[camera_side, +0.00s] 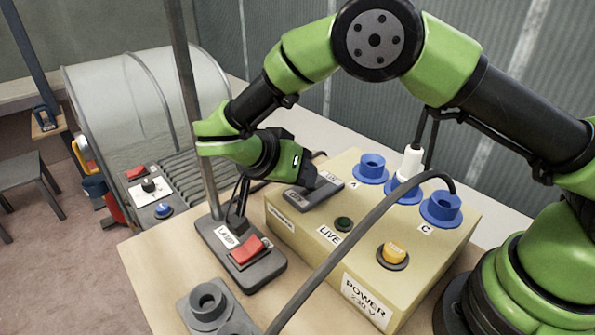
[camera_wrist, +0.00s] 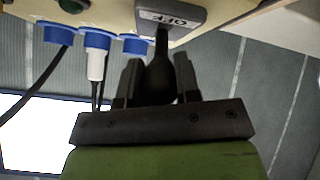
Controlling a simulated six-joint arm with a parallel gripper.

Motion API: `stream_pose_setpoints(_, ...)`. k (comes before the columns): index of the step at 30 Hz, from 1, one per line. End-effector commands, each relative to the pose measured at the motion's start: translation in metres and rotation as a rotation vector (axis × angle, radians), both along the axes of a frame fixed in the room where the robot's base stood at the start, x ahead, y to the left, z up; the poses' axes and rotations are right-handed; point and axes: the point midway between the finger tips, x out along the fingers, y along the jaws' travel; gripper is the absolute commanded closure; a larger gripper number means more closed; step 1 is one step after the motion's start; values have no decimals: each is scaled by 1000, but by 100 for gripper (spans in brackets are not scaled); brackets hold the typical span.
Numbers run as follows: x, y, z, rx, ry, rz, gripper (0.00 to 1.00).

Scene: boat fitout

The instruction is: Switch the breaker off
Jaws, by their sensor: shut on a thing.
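The breaker (camera_side: 298,198) is a dark grey block on top of the tan power box (camera_side: 300,226), at its back left. In the wrist view the breaker (camera_wrist: 185,17) shows an upside-down OFF label near its dark lever (camera_wrist: 160,75). My gripper (camera_wrist: 158,72) has one finger on each side of the lever and is shut on it. In the side view my gripper (camera_side: 308,176) hides most of the lever. A LIVE lamp (camera_side: 343,223) on the box looks dark green.
Blue sockets (camera_side: 441,207) line the box's back right; a white plug (camera_side: 410,162) stands in the middle one. A black cable (camera_side: 345,245) arches across the front. A yellow button (camera_side: 394,252) and a red lamp switch (camera_side: 248,250) are close by.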

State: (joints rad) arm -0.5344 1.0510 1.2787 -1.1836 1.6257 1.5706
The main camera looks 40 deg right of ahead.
Motion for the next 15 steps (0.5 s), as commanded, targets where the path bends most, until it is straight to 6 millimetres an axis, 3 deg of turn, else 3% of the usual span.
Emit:
stream_pose_setpoints(4, 0, 0, -1, -1, 3, 4, 100)
stream_pose_setpoints(5, 0, 0, -1, -1, 3, 4, 63)
stream_pose_setpoints(7, 0, 0, -1, -1, 3, 4, 47)
stream_pose_setpoints(15, 0, 0, 0, 0, 2, 3, 44)
